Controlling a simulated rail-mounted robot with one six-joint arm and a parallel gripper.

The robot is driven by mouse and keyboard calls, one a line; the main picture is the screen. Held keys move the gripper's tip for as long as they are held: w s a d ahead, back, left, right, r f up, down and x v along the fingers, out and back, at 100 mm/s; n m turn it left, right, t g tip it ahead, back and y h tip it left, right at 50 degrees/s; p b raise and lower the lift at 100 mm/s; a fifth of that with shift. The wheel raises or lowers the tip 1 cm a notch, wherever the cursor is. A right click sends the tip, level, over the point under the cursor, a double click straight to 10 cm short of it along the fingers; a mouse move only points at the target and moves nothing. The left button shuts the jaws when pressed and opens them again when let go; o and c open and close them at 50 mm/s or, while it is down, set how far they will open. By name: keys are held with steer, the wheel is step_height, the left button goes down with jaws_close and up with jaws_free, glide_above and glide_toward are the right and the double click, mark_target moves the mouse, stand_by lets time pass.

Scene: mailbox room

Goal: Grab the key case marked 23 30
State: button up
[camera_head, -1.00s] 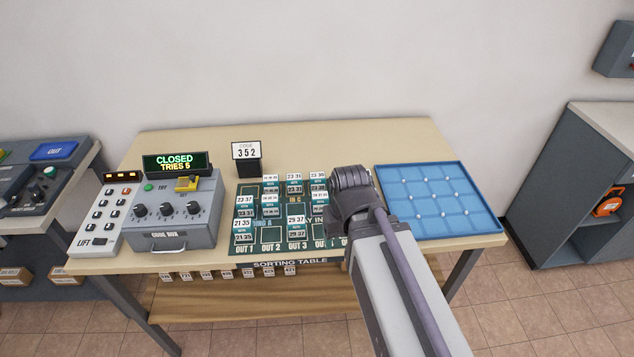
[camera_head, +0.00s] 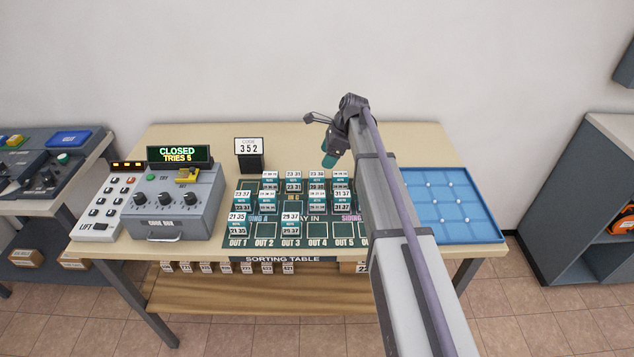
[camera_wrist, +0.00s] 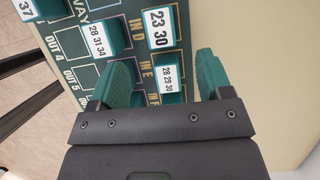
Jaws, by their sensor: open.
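The key case marked 23 30 (camera_wrist: 159,29), green with a white label, shows at the top of the wrist view, beyond the gap between my fingers. A case marked 28 29 30 (camera_wrist: 170,80) appears nearer, framed between my fingers. My gripper (camera_wrist: 164,80) is open, with two green fingers and nothing held. In the head view my gripper (camera_head: 329,153) hangs above the back of the sorting table, just behind the rows of cases. Labels there are too small to pick out 23 30 surely.
A case marked 28 31 34 (camera_wrist: 98,38) stands left of 23 30 in the wrist view. A code box (camera_head: 172,205) and a code sign (camera_head: 249,148) are to the left. A blue tray (camera_head: 497,236) lies to the right. The back of the table is mostly clear.

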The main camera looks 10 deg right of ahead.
mark_target(317, 174)
steer(key=b+x, duration=0.5)
steer(key=shift+d+f, duration=0.15)
steer(key=shift+f, duration=0.2)
steer(key=shift+w+a+f+b, duration=0.1)
steer(key=shift+a+f+b, duration=0.1)
steer(key=shift+f+b, duration=0.1)
steer(key=shift+r, duration=0.2)
steer(key=b+x, duration=0.4)
steer(key=x, duration=0.1)
steer(key=shift+f+b, duration=0.2)
steer(key=shift+b, duration=0.15)
steer(key=shift+r, duration=0.25)
steer(key=shift+c, duration=0.2)
steer(key=c, duration=1)
